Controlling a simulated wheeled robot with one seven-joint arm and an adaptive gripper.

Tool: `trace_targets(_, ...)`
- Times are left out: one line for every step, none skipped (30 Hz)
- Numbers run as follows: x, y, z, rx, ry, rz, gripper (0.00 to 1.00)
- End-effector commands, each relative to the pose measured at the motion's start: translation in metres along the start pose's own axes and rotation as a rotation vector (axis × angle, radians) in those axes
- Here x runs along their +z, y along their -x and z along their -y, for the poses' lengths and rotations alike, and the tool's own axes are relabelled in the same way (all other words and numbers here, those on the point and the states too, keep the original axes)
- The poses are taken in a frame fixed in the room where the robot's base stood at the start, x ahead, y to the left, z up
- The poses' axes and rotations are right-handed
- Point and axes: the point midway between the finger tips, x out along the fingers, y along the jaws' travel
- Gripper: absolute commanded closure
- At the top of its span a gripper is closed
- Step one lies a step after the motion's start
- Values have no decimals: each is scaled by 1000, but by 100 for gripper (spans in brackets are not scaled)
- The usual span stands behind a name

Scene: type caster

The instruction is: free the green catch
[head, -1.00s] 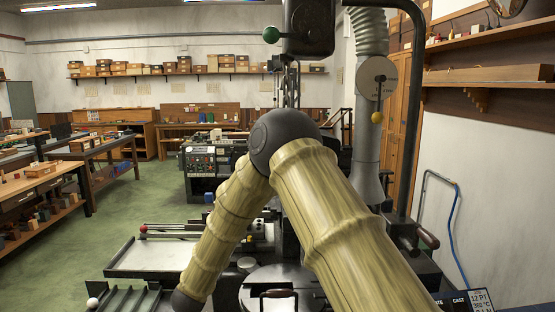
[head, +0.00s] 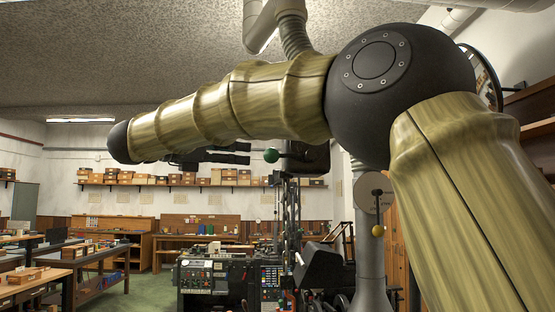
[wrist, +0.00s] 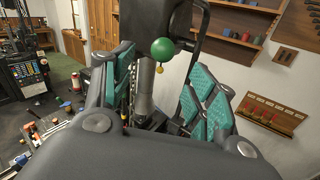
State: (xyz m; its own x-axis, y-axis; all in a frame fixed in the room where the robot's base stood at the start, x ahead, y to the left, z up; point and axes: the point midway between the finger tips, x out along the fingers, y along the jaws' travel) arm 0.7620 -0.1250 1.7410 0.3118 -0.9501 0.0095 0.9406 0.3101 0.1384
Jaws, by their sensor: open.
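The only green catch-like part I see is a green ball knob (head: 271,155) at the left side of a dark hanging box (head: 309,158). The knob also shows in the wrist view (wrist: 163,49), ahead between my fingers and a little above them. My gripper (wrist: 160,88) is open, with teal pads on both sides and nothing between them. In the head view my dark fingers (head: 240,153) point right, close to the knob in the picture. I cannot tell whether they touch it, but the wrist view suggests a gap.
A grey pipe (head: 371,270) with a yellow ball lever (head: 378,230) stands right of the box. A control panel machine (head: 212,277) stands below. In the wrist view, wall shelves (wrist: 240,25) are at the right. Open green floor (head: 150,290) lies at the left.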

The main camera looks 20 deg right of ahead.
Motion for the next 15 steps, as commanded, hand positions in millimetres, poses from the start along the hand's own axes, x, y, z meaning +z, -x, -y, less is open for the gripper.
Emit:
trace_targets(4,1,3,-6,-16,-5,42)
trace_targets(6,1,4,-8,-23,-7,42)
trace_targets(8,0,5,-10,-28,-9,42)
trace_targets(9,-2,6,-11,-29,-10,42)
trace_targets(10,-4,6,-11,-29,-10,42)
trace_targets(10,-8,6,-11,-29,-10,42)
trace_targets(11,-12,5,-11,-29,-10,42)
trace_targets(11,-16,5,-10,-28,-10,42)
trace_targets(11,-21,5,-10,-28,-10,42)
trace_targets(11,-26,5,-10,-28,-10,42)
trace_targets(12,-31,5,-11,-27,-10,42)
trace_targets(12,-38,5,-11,-27,-10,42)
trace_targets(12,-43,5,-11,-26,-10,42)
trace_targets(12,-48,5,-10,-26,-10,42)
trace_targets(11,-54,5,-9,-26,-10,42)
